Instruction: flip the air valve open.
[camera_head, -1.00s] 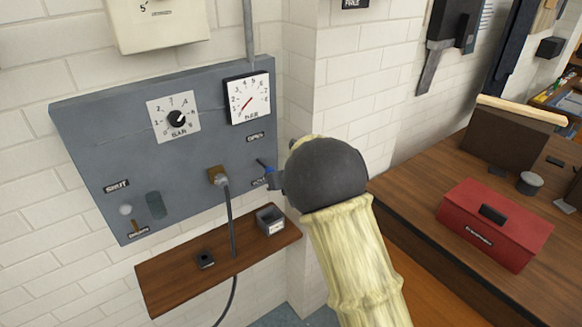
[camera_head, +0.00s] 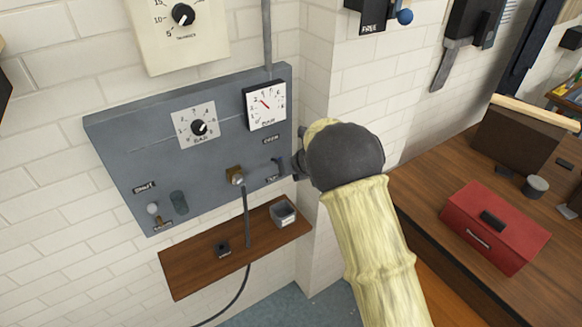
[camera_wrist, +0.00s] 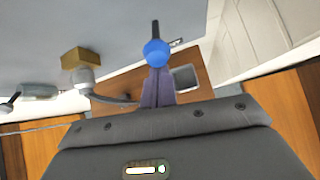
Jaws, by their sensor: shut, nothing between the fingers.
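The air valve lever, a short dark stem with a blue ball knob (camera_wrist: 157,53), shows in the wrist view in front of the grey panel. My gripper (camera_wrist: 157,88) has its fingers together and empty, right below the knob in that view; I cannot tell whether they touch it. In the head view my gripper (camera_head: 297,165) is at the panel's right edge, beside the dark valve (camera_head: 277,167) under the OPEN label (camera_head: 271,140). The knob is not clear there. The red needle of the pressure gauge (camera_head: 265,104) points up and left.
The grey panel (camera_head: 130,150) also carries a dial (camera_head: 194,125) and a hose fitting (camera_head: 236,178). Below it is a wooden shelf (camera_head: 190,275) with a small grey bin (camera_head: 283,213). A red toolbox (camera_head: 490,225) stands on the bench at right.

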